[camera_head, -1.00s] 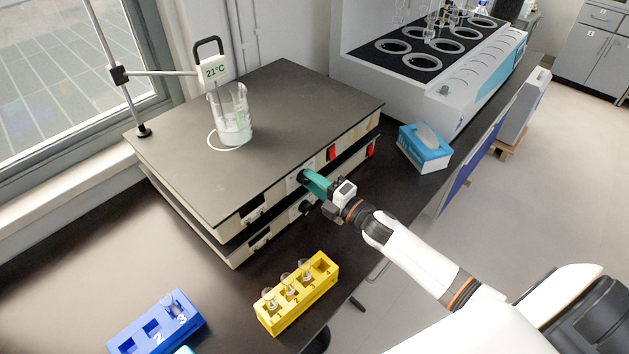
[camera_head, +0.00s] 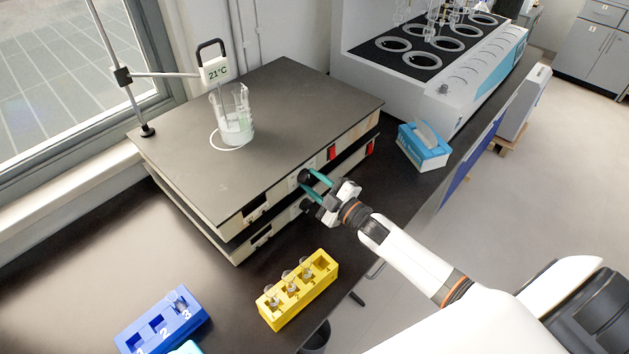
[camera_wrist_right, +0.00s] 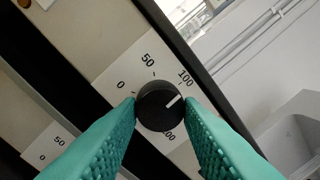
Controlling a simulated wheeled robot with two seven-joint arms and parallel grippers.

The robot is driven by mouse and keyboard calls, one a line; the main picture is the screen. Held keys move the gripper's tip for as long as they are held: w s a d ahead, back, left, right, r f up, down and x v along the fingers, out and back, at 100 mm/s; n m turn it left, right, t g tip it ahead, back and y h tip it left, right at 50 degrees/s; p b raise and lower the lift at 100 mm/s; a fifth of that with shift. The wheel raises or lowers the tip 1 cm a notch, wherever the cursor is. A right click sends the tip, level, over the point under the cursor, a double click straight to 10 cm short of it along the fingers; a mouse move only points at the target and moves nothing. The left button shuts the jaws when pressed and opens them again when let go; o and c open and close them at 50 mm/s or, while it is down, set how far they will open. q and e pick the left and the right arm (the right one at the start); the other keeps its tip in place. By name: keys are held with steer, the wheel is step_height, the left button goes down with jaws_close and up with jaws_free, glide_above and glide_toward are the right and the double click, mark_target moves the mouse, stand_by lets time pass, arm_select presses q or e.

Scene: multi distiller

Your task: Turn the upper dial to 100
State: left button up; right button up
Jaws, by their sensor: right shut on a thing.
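The upper dial (camera_head: 305,177) is a black round knob on the front of the upper hot plate (camera_head: 260,140). It also shows in the right wrist view (camera_wrist_right: 156,112), with a white mark pointing to the upper right, close to the printed 100 and slightly clockwise of it. My right gripper (camera_wrist_right: 161,108) is shut on this dial, with one teal finger on each side; it also shows in the head view (camera_head: 313,185). The lower dial (camera_head: 305,206) sits below on the second plate. A teal tip of my left gripper (camera_head: 187,347) shows at the bottom edge; its jaws are hidden.
A beaker (camera_head: 236,118) with a probe and a 21°C display (camera_head: 216,71) stands on the upper plate. A yellow rack (camera_head: 298,290) and blue rack (camera_head: 160,322) stand in front. A tissue box (camera_head: 424,147) is right of the plates.

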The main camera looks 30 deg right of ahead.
steer(key=shift+m, duration=0.3)
steer(key=o, duration=1)
steer(key=shift+c, duration=0.2)
steer(key=shift+s+f, duration=0.1)
steer(key=shift+s, duration=0.05)
steer(key=shift+s+d+f, duration=0.1)
steer(key=shift+s+d, duration=0.05)
steer(key=shift+s, duration=0.15)
steer(key=b+v, duration=0.3)
steer(key=v, duration=0.8)
steer(key=shift+s, duration=0.1)
